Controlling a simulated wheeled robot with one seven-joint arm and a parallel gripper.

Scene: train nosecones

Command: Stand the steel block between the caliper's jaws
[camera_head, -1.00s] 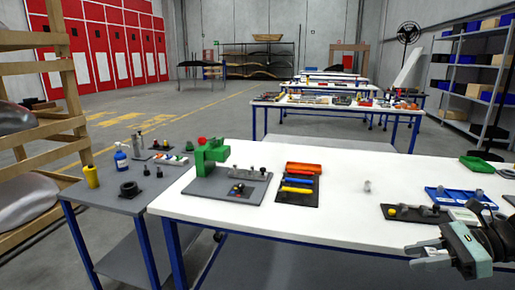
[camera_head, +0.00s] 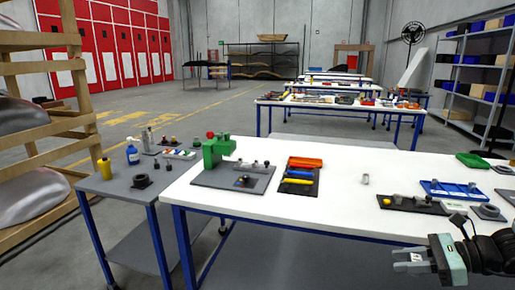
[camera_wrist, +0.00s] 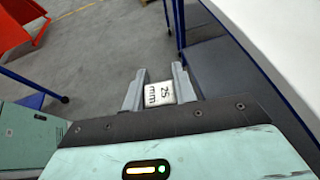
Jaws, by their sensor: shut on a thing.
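My gripper (camera_wrist: 160,88) is shut on a steel block (camera_wrist: 159,93) marked "25 mm", held between the two fingertips in the wrist view. In the head view my gripper (camera_head: 407,262) is at the lower right, in front of the white table's near edge; the block is too small to make out clearly there. I cannot pick out the caliper for certain. A dark board (camera_head: 412,207) with a yellow knob and grey metal parts lies at the table's right, and the caliper may be there. The wrist view shows floor beyond the block, with no caliper.
The white table (camera_head: 330,215) has clear room in its middle around a small grey cylinder (camera_head: 365,179). A blue tray (camera_head: 451,190) is at right. A green stand (camera_head: 218,148) and a dark tray with coloured bars (camera_head: 300,176) are at left. A grey side table (camera_head: 118,191) adjoins.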

